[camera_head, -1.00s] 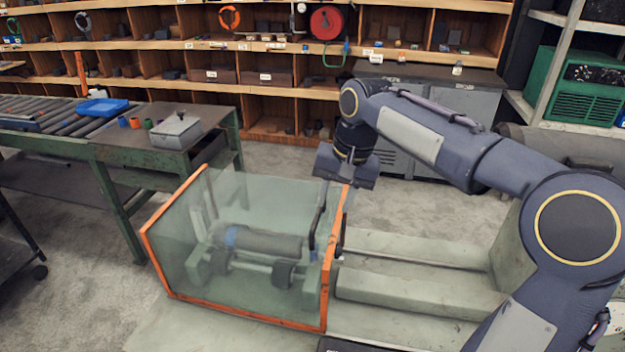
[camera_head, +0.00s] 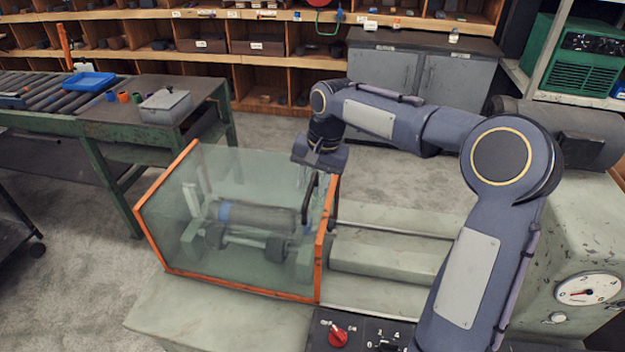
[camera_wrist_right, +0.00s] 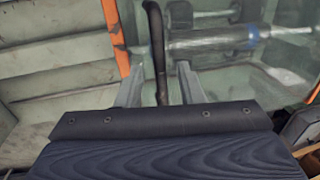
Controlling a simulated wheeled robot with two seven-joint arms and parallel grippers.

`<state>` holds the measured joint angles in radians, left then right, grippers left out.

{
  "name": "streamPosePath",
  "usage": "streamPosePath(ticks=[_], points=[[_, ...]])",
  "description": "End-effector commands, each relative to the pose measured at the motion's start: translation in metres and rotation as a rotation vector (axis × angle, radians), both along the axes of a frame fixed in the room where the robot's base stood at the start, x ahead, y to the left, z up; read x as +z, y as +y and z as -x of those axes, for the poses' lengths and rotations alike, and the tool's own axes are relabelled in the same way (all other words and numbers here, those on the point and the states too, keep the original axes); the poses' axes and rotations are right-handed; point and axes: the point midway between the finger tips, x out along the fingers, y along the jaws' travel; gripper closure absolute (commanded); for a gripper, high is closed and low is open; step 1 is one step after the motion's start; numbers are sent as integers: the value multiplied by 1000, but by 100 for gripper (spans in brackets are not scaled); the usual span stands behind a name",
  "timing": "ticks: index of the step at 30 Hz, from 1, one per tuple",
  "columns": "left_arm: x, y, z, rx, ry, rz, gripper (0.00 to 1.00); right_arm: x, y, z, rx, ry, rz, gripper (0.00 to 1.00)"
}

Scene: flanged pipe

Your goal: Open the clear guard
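The clear guard (camera_head: 165,225) is a see-through box with orange edges, standing closed over a dark cylinder (camera_head: 260,217) on the pale green machine bed. The cylinder has a blue band and shows blurred through the panel. My right gripper (camera_head: 312,182) is at the guard's upper right corner. In the right wrist view, a dark upright handle (camera_wrist_right: 156,40) stands between the two fingers of my right gripper (camera_wrist_right: 160,82). The fingers are apart, with a gap on each side of the handle. My left gripper is out of view.
A control panel with a red knob (camera_head: 338,337) is at the bottom. A gauge (camera_head: 588,288) sits on the machine at right. A green bench (camera_head: 120,125) with a grey box (camera_head: 166,105) stands left. Shelves and grey cabinets (camera_head: 420,75) line the back.

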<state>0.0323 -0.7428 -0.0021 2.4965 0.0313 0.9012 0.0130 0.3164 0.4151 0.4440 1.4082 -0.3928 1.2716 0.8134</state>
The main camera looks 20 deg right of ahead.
Motion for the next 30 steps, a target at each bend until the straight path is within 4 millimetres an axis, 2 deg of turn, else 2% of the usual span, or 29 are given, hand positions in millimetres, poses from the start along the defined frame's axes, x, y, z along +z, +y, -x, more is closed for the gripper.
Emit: streamPosePath(ticks=[5,13,23,26,30], points=[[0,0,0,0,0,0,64,0,0,0,0,0,0,66],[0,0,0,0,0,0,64,0,0,0,1,-1,1,100],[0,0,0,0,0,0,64,0,-1,1,0,-1,1,100],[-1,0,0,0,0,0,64,0,-6,4,-1,-1,2,100],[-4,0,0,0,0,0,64,0,-23,17,-6,-1,4,100]])
